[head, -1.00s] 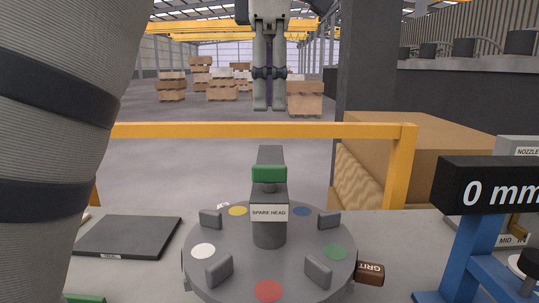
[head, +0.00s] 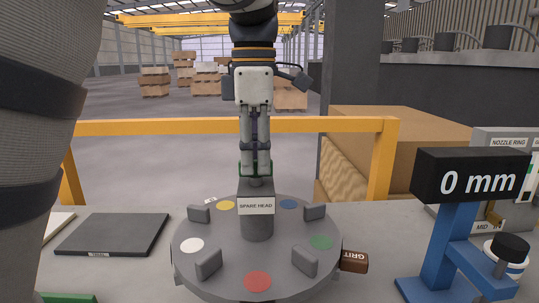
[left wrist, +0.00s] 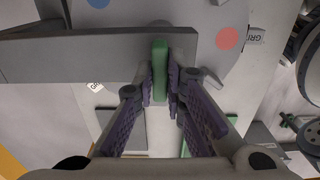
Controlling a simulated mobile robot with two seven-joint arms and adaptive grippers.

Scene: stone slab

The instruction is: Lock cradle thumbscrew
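My left gripper (head: 255,165) points straight down at the green-topped grip of the SPARE HEAD block (head: 256,206) on the round grey turntable. In the left wrist view its fingers (left wrist: 161,88) lie close on both sides of the green grip (left wrist: 159,68) and appear shut on it. In the head view the near finger covers most of the green. No part is labelled as the cradle thumbscrew. A black knob with a white collar (head: 509,248) is on the blue stand at the right, but I cannot tell if it is the thumbscrew. My right gripper is not in view.
The turntable (head: 205,244) carries coloured dots and several grey upright tabs. A brown GRIT piece (head: 354,261) sticks out at its right. The blue stand (head: 456,235) bears a 0 mm display (head: 470,178). A dark flat tray (head: 112,234) lies left. A yellow rail (head: 190,126) runs behind.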

